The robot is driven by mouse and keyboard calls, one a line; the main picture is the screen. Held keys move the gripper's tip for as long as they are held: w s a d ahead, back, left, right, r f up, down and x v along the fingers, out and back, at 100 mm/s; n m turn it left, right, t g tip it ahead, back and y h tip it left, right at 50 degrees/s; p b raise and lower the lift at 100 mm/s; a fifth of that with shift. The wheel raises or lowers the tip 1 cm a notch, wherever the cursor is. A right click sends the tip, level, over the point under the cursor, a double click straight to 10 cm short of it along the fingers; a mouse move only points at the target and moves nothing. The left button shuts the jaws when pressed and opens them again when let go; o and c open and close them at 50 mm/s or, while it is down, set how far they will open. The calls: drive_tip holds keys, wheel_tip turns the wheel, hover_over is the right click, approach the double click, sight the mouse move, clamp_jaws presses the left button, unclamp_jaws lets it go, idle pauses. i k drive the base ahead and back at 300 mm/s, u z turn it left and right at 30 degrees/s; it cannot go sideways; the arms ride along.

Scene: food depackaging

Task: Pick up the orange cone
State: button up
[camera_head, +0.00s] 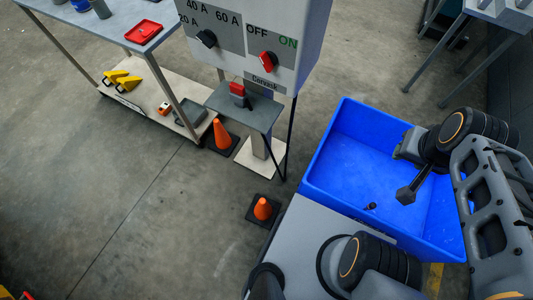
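Two orange cones with dark square bases stand upright on the concrete floor. The nearer cone (263,209) is beside the left edge of my grey base. The farther cone (221,134) stands between the low cart and the control stand. My gripper (406,195) appears as a small dark part at the end of my arm, over the blue bin, to the right of both cones and well apart from them. I see nothing held in it, but its fingers are too small and dark to tell open from shut.
The blue bin (335,133) adjoins my base. A cart (135,84) holds yellow items (122,79), and a red tray (143,32) lies above.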

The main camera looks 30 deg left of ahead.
sight(263, 211)
drive_tip(key=z, duration=0.2)
drive_tip(key=k, duration=1.1)
drive_tip(key=u, duration=1.15)
drive_tip(key=k, duration=0.2)
drive_tip(key=u, duration=1.15)
drive_tip(key=i, duration=0.65)
drive_tip(key=z, duration=0.2)
